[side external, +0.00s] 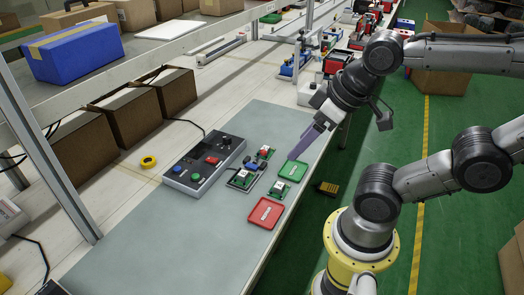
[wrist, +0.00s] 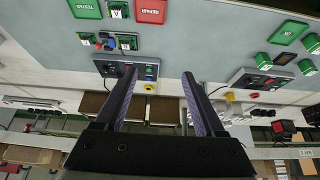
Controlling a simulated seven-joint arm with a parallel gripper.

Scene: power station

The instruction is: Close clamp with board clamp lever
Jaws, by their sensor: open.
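A small dark fixture holding a green board (side external: 242,179) stands on the grey mat, just right of the grey control box (side external: 204,164). It looks like the board clamp and shows in the wrist view (wrist: 127,43). A blue part (side external: 252,165) sits beside it. It may be the lever, but it is too small to tell whether it is raised or lowered. My gripper (side external: 296,153) hangs above the mat near the green tray (side external: 297,174), apart from the fixture. In the wrist view its purple fingers (wrist: 159,72) are spread wide with nothing between them.
Two more boards lie on the mat, one beyond the fixture (side external: 266,152) and one between the trays (side external: 279,188). A red tray (side external: 265,213) lies near the table edge. A yellow ring (side external: 148,162) lies left of the control box. The near mat is clear.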

